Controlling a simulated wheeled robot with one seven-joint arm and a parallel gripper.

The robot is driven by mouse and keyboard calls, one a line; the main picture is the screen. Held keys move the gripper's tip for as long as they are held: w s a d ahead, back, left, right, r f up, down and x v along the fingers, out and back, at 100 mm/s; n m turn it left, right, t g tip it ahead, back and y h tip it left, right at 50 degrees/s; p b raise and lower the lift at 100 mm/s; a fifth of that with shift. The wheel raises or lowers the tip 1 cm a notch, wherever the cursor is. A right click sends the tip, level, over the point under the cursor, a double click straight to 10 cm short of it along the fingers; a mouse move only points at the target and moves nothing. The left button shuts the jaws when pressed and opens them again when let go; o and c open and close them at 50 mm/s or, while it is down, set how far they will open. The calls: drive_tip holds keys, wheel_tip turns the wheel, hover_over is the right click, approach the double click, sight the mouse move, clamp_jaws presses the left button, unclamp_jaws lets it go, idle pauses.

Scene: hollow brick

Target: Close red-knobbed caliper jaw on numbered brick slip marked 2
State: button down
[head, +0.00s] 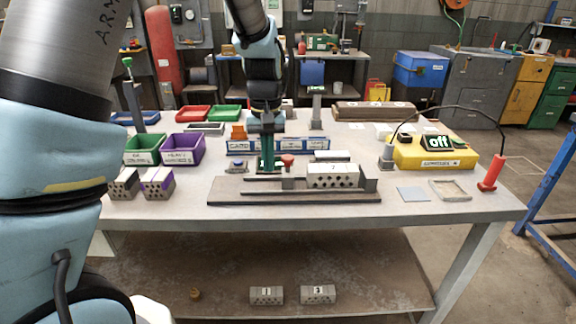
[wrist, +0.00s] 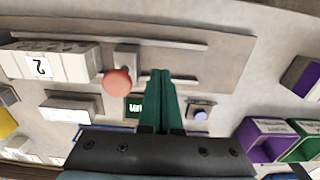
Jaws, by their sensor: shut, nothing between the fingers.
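The caliper (head: 240,197) is a grey slab with rails lying on the bench; it also shows in the wrist view (wrist: 200,70). Its red knob (head: 288,160) stands on the grey sliding jaw (wrist: 127,58). The brick slip marked 2 (wrist: 40,68) lies to the right of that jaw in the head view (head: 333,180), against the grey end block (head: 370,184). A small gap shows between sliding jaw and slip. My gripper (head: 267,168) has green fingers, shut and empty, low over the caliper. In the wrist view the fingertips (wrist: 160,74) are beside the red knob, apart from it.
Behind the caliper are a blue labelled rack (head: 300,145) and a small block with a blue-purple button (head: 237,166). Green (head: 141,150) and purple (head: 182,150) bins stand left, a yellow box with an "off" display (head: 435,155) right. Two bricks (head: 267,294) (head: 318,293) lie on the lower shelf.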

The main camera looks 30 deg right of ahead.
sight(288, 172)
drive_tip(key=shift+f, duration=0.15)
idle(0.5)
drive_tip(key=shift+f+b, duration=0.8)
drive_tip(key=shift+f, duration=0.75)
drive_tip(key=shift+s+d, duration=0.15)
drive_tip(key=shift+d, duration=0.2)
drive_tip(key=shift+s+d+p, duration=0.3)
drive_tip(key=shift+s+d, duration=0.05)
drive_tip(key=shift+d, duration=0.4)
drive_tip(key=shift+s+d+p, duration=0.35)
drive_tip(key=shift+d, duration=0.4)
drive_tip(key=shift+s+d+p, duration=0.3)
drive_tip(key=shift+s+d, duration=0.05)
drive_tip(key=shift+d, duration=0.4)
drive_tip(key=shift+s+d, duration=0.2)
drive_tip(key=shift+d, duration=0.25)
drive_tip(key=shift+a, duration=0.15)
drive_tip(key=shift+w+a, duration=0.45)
drive_tip(key=shift+a, duration=0.35)
drive_tip(key=shift+r, duration=0.15)
